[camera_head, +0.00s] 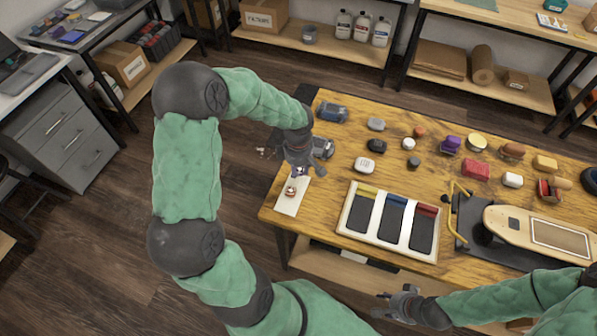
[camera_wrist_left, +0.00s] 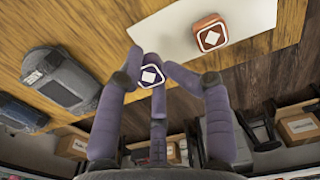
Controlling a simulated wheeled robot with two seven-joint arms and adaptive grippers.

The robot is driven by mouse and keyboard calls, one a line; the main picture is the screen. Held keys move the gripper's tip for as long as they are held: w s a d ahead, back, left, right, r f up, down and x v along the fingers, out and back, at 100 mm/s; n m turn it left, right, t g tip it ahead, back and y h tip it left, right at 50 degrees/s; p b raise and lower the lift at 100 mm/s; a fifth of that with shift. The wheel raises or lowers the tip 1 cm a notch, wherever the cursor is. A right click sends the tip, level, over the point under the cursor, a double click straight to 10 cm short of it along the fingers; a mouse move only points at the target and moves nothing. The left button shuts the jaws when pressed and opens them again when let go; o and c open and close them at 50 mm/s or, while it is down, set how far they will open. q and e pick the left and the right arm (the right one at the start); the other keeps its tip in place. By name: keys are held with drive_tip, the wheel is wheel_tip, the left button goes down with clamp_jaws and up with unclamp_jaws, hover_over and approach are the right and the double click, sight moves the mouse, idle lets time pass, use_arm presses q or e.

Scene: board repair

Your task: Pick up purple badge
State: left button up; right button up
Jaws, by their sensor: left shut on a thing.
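The purple badge (camera_wrist_left: 151,75) carries a white diamond and sits between the fingertips of my left gripper (camera_wrist_left: 150,73), which is shut on it. In the head view my left gripper (camera_head: 299,168) is over the far end of a white strip (camera_head: 289,209), and the purple badge (camera_head: 299,172) shows just under its fingers. A red-orange badge (camera_wrist_left: 210,35) with a white diamond lies on the strip beside it; it also shows in the head view (camera_head: 290,191). My right gripper (camera_head: 393,303) is empty, fingers spread, off the table's front edge.
A white tray (camera_head: 345,227) with three dark slots marked yellow, blue and red lies right of the strip. Several small items, including a grey one (camera_head: 321,147), sit behind. A skateboard (camera_head: 535,232) lies at right. The table's left edge is close to the strip.

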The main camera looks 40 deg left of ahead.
use_arm(q)
drive_tip(key=s+d+r+p, duration=0.3)
drive_tip(key=s+r, duration=0.3)
drive_tip(key=r, duration=0.1)
drive_tip(key=s+d+r+p, duration=0.4)
drive_tip(key=s+r, duration=0.1)
drive_tip(key=r, duration=0.2)
drive_tip(key=shift+s+d+r, duration=0.15)
drive_tip(key=shift+s+d, duration=0.15)
drive_tip(key=shift+s, duration=0.1)
idle(0.4)
drive_tip(key=shift+w, duration=0.1)
